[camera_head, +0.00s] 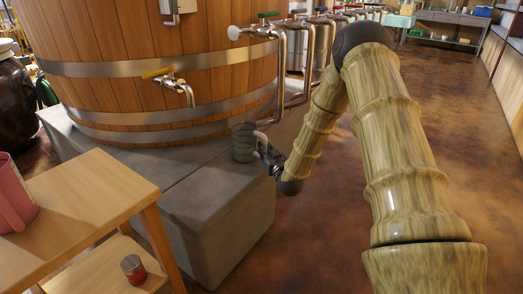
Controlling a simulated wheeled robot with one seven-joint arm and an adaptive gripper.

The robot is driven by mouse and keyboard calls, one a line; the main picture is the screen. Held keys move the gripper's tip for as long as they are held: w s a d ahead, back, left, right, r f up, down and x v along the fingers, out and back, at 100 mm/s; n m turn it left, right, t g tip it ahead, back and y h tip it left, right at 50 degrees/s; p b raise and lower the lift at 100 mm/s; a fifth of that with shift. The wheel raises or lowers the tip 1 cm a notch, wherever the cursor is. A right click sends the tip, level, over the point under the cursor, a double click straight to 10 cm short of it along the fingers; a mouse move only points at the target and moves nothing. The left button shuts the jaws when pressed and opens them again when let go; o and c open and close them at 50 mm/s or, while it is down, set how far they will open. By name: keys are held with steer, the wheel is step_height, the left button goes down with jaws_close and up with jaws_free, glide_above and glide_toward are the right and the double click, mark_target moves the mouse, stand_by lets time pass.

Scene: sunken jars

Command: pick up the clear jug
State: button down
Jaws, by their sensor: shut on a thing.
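The clear jug (243,143) looks grey-green and see-through. It is upright at the right edge of the grey stone ledge, beside the big wooden vat. Its pale handle is on the right side. My gripper (265,152) comes in from the right and is shut on the jug at the handle side. The fingertips are small and dark, so their exact hold is hard to see. I cannot tell whether the jug's base touches the ledge.
The wooden vat (165,60) with a tap (178,82) rises behind the ledge (200,195). Steel pipes stand close behind the jug. A wooden table (85,195) at the left holds a pink jug (12,195); a small red jar (133,268) is on its lower shelf.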

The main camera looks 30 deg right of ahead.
mark_target(266, 144)
step_height(266, 144, up, 3)
steer(key=shift+r+p, duration=0.1)
steer(key=shift+p, duration=0.6)
steer(key=s+d+r+p, duration=0.1)
steer(key=s+p, duration=0.3)
steer(key=s, duration=1.2)
steer(key=shift+d, duration=0.15)
